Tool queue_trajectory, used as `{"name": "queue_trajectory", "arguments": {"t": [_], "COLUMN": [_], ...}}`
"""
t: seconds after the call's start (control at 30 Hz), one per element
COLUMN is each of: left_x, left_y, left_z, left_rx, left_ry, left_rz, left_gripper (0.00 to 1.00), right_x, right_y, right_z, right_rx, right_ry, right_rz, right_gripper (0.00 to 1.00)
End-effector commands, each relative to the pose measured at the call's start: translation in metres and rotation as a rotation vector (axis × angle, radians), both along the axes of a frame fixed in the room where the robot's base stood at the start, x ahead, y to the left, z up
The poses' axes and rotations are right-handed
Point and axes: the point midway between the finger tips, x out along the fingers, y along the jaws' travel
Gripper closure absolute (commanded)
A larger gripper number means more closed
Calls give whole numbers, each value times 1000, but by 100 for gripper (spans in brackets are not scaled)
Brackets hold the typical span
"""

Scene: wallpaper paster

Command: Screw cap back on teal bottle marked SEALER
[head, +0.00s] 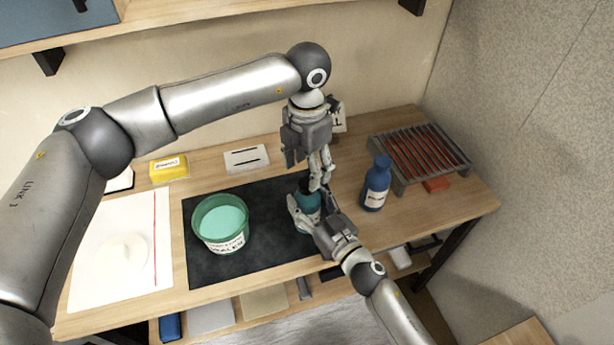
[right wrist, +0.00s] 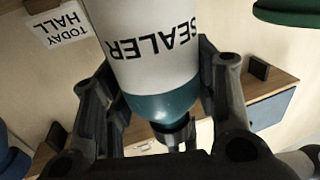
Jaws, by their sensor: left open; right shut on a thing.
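The teal bottle (head: 307,201) stands near the right edge of the dark mat. My right gripper (head: 311,212) is shut on its body from the front right. In the right wrist view the bottle (right wrist: 155,45) shows its white SEALER label, teal shoulder and a dark piece (right wrist: 175,130) at its neck; I cannot tell whether that is the cap. My left gripper (head: 320,184) points down directly above the bottle's top, with its jaws open at the neck. Its fingers hide the bottle's top in the head view.
A blue bottle (head: 376,184) stands close to the right of the grippers. A green tub (head: 220,224) sits on the dark mat (head: 212,272). A rack (head: 419,153) stands at the back right, and a yellow block (head: 169,168) at the back left. White paper (head: 110,280) lies at left.

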Motion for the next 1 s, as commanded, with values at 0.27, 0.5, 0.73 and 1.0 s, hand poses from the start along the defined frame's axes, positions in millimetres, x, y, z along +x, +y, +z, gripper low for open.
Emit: {"name": "queue_trajectory", "arguments": {"t": [0.27,0.5,0.73,1.0], "left_x": [0,0,0,0], "left_y": [0,0,0,0], "left_z": [56,74,74,74], "left_rx": [1,1,1,1], "left_ry": [-3,0,1,1], "left_rz": [0,0,0,0], "left_gripper": [40,40,40,40], "right_x": [0,0,0,0], "right_y": [0,0,0,0], "right_z": [0,0,0,0], "right_rx": [0,0,0,0], "right_ry": [0,0,0,0], "right_rz": [0,0,0,0], "right_gripper": [100,100,100,21]}}
